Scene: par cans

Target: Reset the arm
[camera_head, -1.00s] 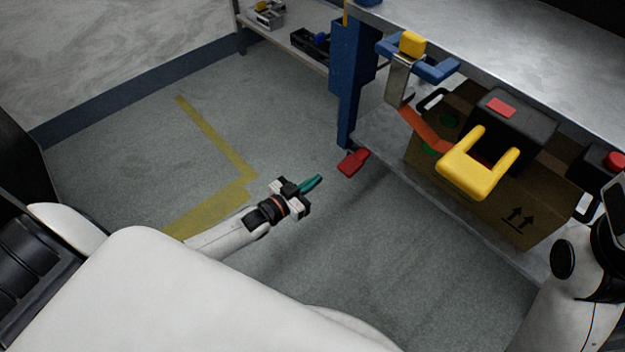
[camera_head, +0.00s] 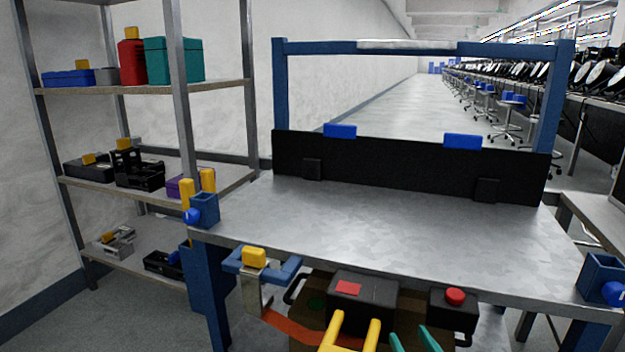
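My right gripper (camera_head: 412,338) shows at the bottom edge, right of centre, as two teal fingertips. They are apart with nothing visible between them; the rest of the gripper and arm is cut off by the frame.
A black box with a red patch (camera_head: 365,290) and a box with a red button (camera_head: 455,297) are at the bench front. The bench top is clear. A shelf rack (camera_head: 145,85) stands left.

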